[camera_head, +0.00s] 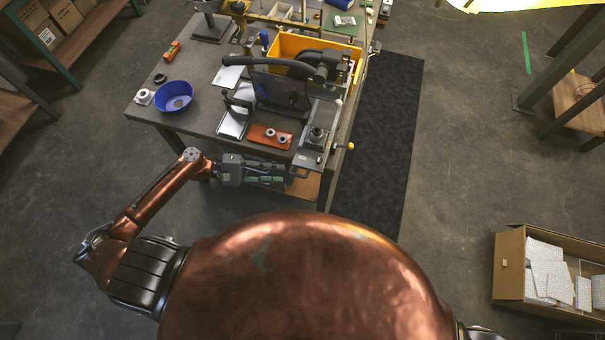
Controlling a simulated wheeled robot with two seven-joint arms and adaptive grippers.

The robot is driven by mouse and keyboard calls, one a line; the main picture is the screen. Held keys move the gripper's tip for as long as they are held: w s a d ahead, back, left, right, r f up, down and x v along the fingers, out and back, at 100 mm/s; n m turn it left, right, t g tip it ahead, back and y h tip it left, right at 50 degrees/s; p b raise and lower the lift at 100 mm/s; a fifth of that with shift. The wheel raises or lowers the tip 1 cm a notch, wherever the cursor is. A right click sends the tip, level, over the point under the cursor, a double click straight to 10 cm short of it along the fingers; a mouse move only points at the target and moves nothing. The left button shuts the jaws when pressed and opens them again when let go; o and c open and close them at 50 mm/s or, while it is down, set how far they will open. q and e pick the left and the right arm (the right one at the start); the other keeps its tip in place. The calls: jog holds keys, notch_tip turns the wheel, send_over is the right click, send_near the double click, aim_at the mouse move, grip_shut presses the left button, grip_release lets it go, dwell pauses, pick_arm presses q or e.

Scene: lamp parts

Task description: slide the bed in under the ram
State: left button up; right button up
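A dark press with a round wheel (328,66) stands on the workbench, behind a dark see-through guard panel (282,91). Its ram is not clearly seen from above. A grey metal plate that looks like the bed (306,159) lies at the bench's front right corner, in front of the press, with a small dark fixture (316,136) on it. My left gripper (284,174) is at the bench's front edge, just left of and near the plate, its fingers pointing right. Contact with the plate and the finger gap are too small to tell. My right gripper is out of view.
On the bench (205,122) are a blue bowl (174,90), an orange mat (259,139) with small round parts, white papers and a yellow bin (287,44). A yellow knob (350,146) sticks out at the right edge. A dark floor mat (385,130) lies clear to the right.

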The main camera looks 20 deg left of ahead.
aim_at(297, 175)
pick_arm(q)
jog(key=p+x, duration=0.1)
jog(key=x, duration=0.6)
jog(key=shift+w+d, duration=0.1)
jog(key=shift+c, duration=0.5)
grip_shut()
jog(key=shift+f, duration=0.1)
